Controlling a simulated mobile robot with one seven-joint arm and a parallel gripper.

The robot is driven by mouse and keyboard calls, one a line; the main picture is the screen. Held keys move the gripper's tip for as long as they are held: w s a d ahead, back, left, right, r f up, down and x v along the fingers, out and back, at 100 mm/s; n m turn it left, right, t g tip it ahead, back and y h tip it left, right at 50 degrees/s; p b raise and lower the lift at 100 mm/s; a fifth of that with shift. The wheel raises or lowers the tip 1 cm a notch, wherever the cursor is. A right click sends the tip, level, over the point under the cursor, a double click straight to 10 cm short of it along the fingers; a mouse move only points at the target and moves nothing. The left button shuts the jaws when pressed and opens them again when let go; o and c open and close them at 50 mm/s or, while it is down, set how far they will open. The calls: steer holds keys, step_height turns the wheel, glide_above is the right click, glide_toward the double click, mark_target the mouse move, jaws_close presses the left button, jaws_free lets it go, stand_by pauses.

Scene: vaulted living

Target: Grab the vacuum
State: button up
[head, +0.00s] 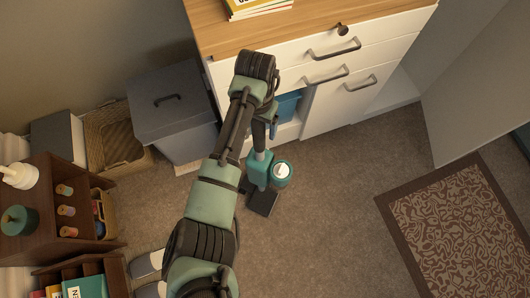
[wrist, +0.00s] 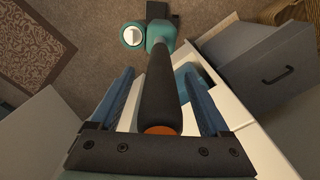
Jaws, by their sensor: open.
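The vacuum (head: 260,166) is a teal upright stick vacuum with a dark floor head and a round canister, standing on the carpet in front of the white cabinet. In the wrist view its dark handle (wrist: 160,85) runs up between the two blue fingers of my gripper (wrist: 160,98), with the teal body beyond it. The fingers stand apart on either side of the handle, with visible gaps. My gripper is open. In the head view my arm hides the top of the vacuum, and the fingers are partly hidden behind the wrist.
A white cabinet (head: 385,35) with a wooden top and an open lower compartment stands close behind the vacuum. A grey lidded bin (head: 170,105) and a wicker basket (head: 110,135) are to the left. A patterned rug (head: 455,225) lies at right. Carpet between is clear.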

jaws_close()
stand_by(0.4)
stand_by(0.9)
steer(key=shift+w+r, duration=0.15)
steer(key=shift+r, duration=0.05)
